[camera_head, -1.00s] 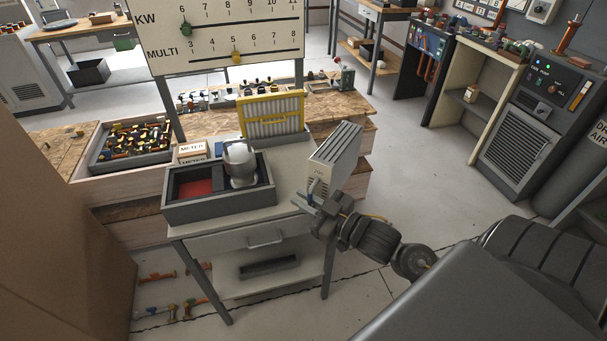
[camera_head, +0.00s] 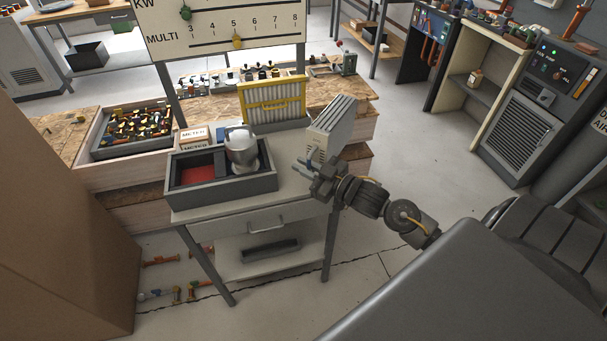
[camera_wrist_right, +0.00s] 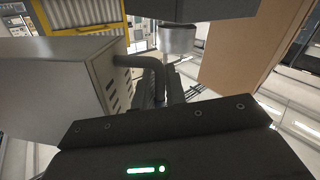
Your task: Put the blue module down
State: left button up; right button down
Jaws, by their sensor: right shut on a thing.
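My right gripper (camera_head: 320,178) is shut on the handle of a boxy module (camera_head: 334,122). The module's visible casing is light grey with vent slots; I see no clear blue on its large faces. It is tilted in the head view, at the right edge of the small white-topped cart (camera_head: 294,184). I cannot tell whether it touches anything below. In the right wrist view the module (camera_wrist_right: 60,85) fills the left side, with its bent grey handle (camera_wrist_right: 150,65) running to the gripper. My left gripper is not in view.
On the cart stands a dark tray (camera_head: 225,191) with a red-bottomed compartment and a metal canister (camera_head: 241,152). A yellow-framed filter (camera_head: 272,103) stands behind. The cart top's right strip is bare. A wooden bench (camera_head: 345,92) lies beyond; a brown panel (camera_head: 60,200) is at left.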

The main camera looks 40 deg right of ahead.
jog(key=shift+w+d+f, duration=0.3)
jog(key=shift+w+f, duration=0.2)
jog(key=shift+f, duration=0.2)
jog(key=shift+w+d+f, duration=0.3)
jog(key=shift+w+f, duration=0.25)
jog(key=shift+f, duration=0.15)
jog(key=shift+w+d+f, duration=0.3)
jog(key=shift+w+f, duration=0.2)
jog(key=shift+f, duration=0.2)
notch_tip(320, 180, down, 3)
jog(key=shift+w+d+f+p, duration=0.1)
jog(key=shift+f+p, duration=0.05)
jog(key=shift+p, duration=0.2)
jog(key=shift+f, duration=0.1)
jog(key=c, duration=1.8)
grip_release()
jog(key=shift+f, duration=0.2)
jog(key=o, duration=0.4)
jog(key=shift+c, duration=0.2)
jog(key=shift+r, duration=0.1)
jog(key=b+v, duration=0.1)
jog(key=v, duration=1.1)
jog(key=shift+b, duration=0.35)
